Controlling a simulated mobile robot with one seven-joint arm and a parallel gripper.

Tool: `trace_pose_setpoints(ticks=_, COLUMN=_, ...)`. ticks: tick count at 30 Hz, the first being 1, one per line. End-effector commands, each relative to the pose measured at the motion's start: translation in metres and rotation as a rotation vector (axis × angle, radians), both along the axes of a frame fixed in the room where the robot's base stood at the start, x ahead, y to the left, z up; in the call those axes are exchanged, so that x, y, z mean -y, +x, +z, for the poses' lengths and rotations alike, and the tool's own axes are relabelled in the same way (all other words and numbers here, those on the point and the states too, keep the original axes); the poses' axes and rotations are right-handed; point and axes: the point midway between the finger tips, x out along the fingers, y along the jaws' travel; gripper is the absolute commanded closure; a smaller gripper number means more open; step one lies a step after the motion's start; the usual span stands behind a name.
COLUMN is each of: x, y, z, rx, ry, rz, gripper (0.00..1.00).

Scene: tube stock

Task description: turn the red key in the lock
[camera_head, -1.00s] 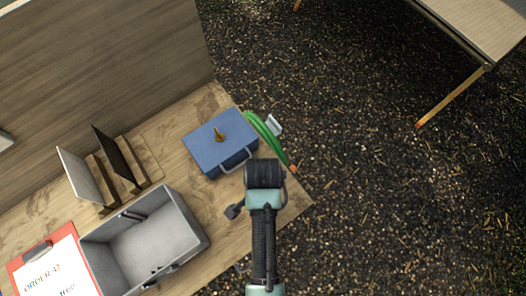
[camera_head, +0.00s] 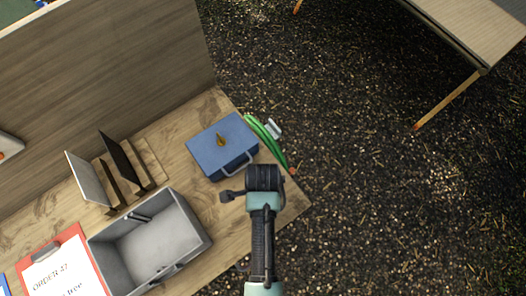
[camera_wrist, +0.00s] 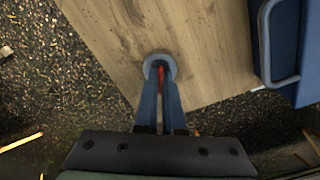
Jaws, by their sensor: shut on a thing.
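The red key (camera_wrist: 161,76) shows as a thin red strip between the fingers in the wrist view. My gripper (camera_wrist: 160,92) is shut on it, with the fingers pointing down at the table. The lock (camera_wrist: 150,66) is a round grey-blue piece at the fingertips, on the wood near the table's edge. The key's tip is at or in the lock; the fingers hide most of it. In the head view my wrist covers the key, the lock and the fingertips.
A blue case (camera_head: 210,155) with a handle and a brass piece on top stands close by; it also shows in the wrist view (camera_wrist: 301,55). A green hose (camera_head: 265,135) lies beside it. A grey bin (camera_head: 192,215), upright panels (camera_head: 120,158) and a clipboard (camera_head: 85,245) stand left.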

Motion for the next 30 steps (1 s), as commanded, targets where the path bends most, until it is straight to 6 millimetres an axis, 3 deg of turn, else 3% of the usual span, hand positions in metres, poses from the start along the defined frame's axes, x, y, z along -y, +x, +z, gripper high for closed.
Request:
trace_pose_setpoints(ticks=17, x=0.0, y=-0.0002, z=0.0007, rx=-0.001, ry=0.0, rz=-0.097, gripper=1.0)
trace_pose_setpoints(ticks=30, x=0.0001, y=0.0002, z=0.0017, rx=-0.001, ry=0.0, rz=-0.381, gripper=1.0)
